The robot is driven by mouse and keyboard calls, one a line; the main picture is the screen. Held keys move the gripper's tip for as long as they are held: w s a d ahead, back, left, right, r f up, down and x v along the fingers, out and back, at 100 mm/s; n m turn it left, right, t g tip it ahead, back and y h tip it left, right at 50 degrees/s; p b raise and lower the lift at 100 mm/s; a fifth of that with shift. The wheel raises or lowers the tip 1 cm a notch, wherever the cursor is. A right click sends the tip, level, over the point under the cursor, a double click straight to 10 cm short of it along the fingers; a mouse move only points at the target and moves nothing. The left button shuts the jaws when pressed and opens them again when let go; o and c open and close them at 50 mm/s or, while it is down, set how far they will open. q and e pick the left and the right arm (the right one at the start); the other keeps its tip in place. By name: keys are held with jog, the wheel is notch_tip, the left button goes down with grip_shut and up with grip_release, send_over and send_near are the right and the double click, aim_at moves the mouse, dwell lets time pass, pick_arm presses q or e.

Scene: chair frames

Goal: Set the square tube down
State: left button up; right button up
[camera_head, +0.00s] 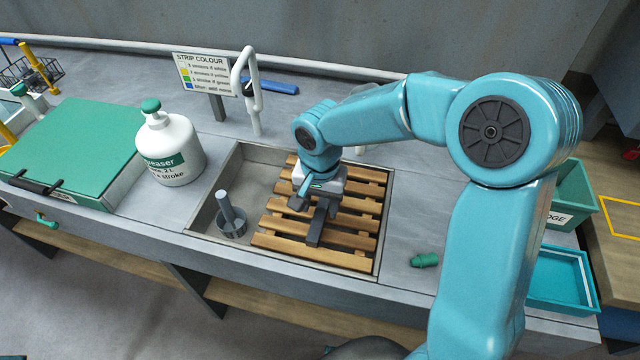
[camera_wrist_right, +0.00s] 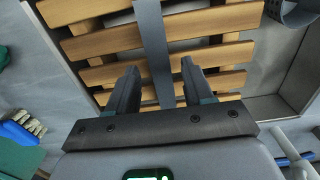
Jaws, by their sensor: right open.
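The square tube (camera_head: 317,229) is a dark grey bar lying on the wooden slats of the rack (camera_head: 352,222). In the right wrist view the tube (camera_wrist_right: 153,45) runs from the top edge down between the two fingers. My right gripper (camera_head: 312,200) is open over the tube's far part, and its fingers (camera_wrist_right: 158,78) show a gap on each side of the tube. The wrist hides the tube's far end in the head view. My left gripper is not in view.
A white degreaser jug (camera_head: 172,150) and a green case (camera_head: 80,150) stand to the left. Green and teal bins (camera_head: 560,280) are at the right, near a small green part (camera_head: 425,260).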

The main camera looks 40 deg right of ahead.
aim_at(320, 214)
notch_tip(320, 214, up, 10)
jog(key=shift+r+p, duration=0.2)
jog(key=shift+p, duration=0.1)
jog(key=shift+s+f, duration=0.1)
dwell(0.4)
